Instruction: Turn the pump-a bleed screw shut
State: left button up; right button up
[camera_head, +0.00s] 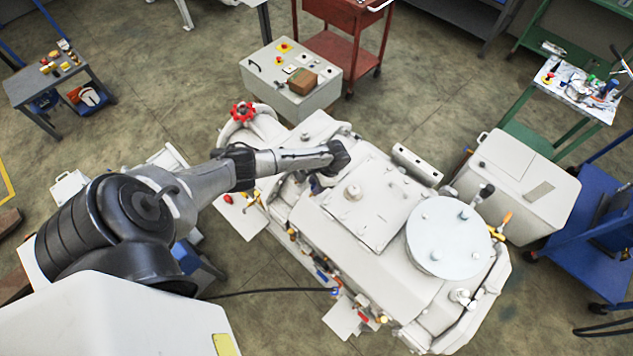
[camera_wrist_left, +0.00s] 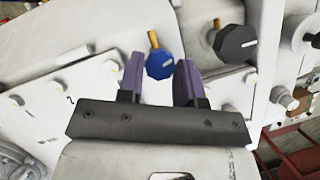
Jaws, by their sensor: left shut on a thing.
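My left arm reaches over the white vacuum machine (camera_head: 385,270) in the head view. Its gripper (camera_head: 318,182) points down at the machine, mostly hidden by my wrist. In the left wrist view, a faceted blue screw knob (camera_wrist_left: 159,66) with a white line mark sits between the two purple fingers of my left gripper (camera_wrist_left: 160,76), which is shut on it. An orange-yellow pointer (camera_wrist_left: 154,39) stands just beyond the knob. The screw's lower side and the finger contact are partly hidden. Whether the blue knob is labelled pump-a cannot be read. My right gripper is out of view.
A black knob (camera_wrist_left: 236,44) with its own yellow pointer (camera_wrist_left: 217,24) is to the right of the blue one. A white plate numbered 1 and 2 (camera_wrist_left: 45,110) lies to the left. A red handwheel (camera_head: 242,112) and a control box (camera_head: 290,85) stand behind the machine.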

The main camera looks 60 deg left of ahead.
pick_arm(q)
jog(key=shift+d+m+y+p, duration=0.1)
jog(key=shift+m+y+p, duration=0.55)
jog(key=shift+m, duration=1.05)
jog(key=shift+t, duration=0.3)
jog(key=o, duration=0.9)
jog(key=shift+o, duration=0.2)
jog(key=v, duration=1.3)
jog(key=shift+w+d+r, duration=0.2)
jog(key=shift+r, duration=0.15)
